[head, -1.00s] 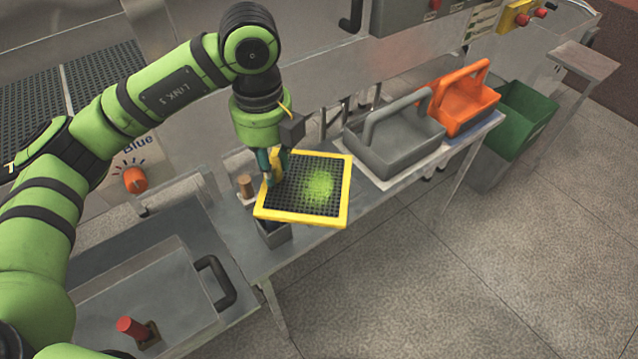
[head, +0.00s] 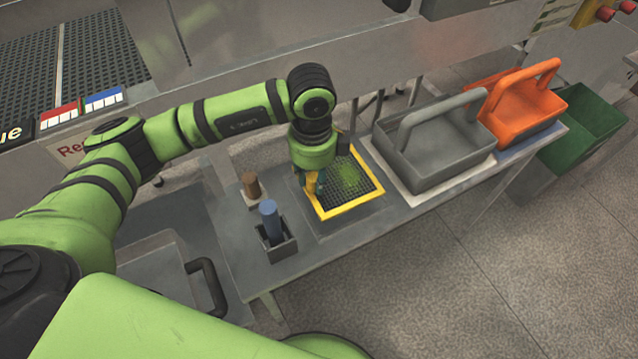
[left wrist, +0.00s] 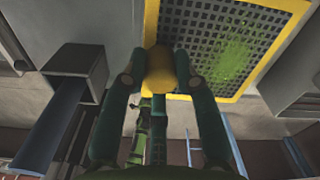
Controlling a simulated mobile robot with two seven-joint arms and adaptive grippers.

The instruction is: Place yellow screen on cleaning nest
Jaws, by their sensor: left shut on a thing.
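The yellow screen (head: 343,198) has a yellow frame around a dark mesh, with a patch of green powder on it. My left gripper (head: 313,184) is shut on the yellow tab at the screen's edge. In the left wrist view my left gripper (left wrist: 160,75) has its two fingers on either side of this tab, and part of the screen (left wrist: 212,48) shows beyond it. In the head view the screen lies over a grey plate on the table, which looks like the cleaning nest (head: 350,219). I cannot tell whether the screen touches it. My right gripper is not in view.
A small grey holder (head: 277,247) with a blue-handled tool (head: 270,221) stands left of the screen, near a brown-topped peg (head: 251,186). A grey caddy (head: 440,150), an orange caddy (head: 525,110) and a green bin (head: 585,122) are to the right. The table's front edge is close.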

